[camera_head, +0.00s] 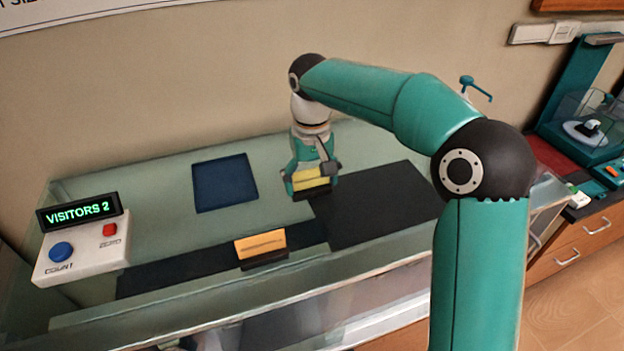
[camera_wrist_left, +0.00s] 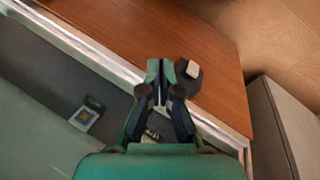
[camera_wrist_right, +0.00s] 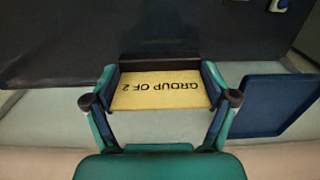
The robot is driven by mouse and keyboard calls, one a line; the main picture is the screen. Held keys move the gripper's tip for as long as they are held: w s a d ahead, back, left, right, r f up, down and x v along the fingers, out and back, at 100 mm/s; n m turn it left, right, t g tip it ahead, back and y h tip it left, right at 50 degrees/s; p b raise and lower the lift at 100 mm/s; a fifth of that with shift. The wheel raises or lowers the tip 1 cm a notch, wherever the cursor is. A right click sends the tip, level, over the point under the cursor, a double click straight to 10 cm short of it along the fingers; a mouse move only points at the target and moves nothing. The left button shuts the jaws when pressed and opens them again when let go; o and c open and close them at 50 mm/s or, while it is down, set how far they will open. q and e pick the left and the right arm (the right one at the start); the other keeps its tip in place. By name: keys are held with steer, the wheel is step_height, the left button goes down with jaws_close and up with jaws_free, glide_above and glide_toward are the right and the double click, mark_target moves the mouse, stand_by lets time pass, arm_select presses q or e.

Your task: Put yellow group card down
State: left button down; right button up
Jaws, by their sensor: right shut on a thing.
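The yellow group card (camera_head: 311,180) reads "GROUP OF 2" in the right wrist view (camera_wrist_right: 160,92), where the lettering is upside down. A dark base strip (camera_wrist_right: 160,62) runs along its far edge. My right gripper (camera_head: 312,178) is shut on the card, with one finger at each side end. It is over the glass counter, by the back left corner of the large dark mat (camera_head: 375,205). I cannot tell whether the base touches the counter. My left gripper (camera_wrist_left: 160,70) shows only in its wrist view, fingers together and seemingly empty, above the counter's edge.
An orange card (camera_head: 260,244) stands in a dark holder on a long dark strip (camera_head: 160,280). A blue tray (camera_head: 225,183) lies left of my right gripper. A counter box (camera_head: 80,245) with a "VISITORS 2" display stands at the left. Bare glass surrounds the blue tray.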

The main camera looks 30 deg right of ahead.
steer(key=o, duration=0.9)
steer(key=shift+f, duration=0.1)
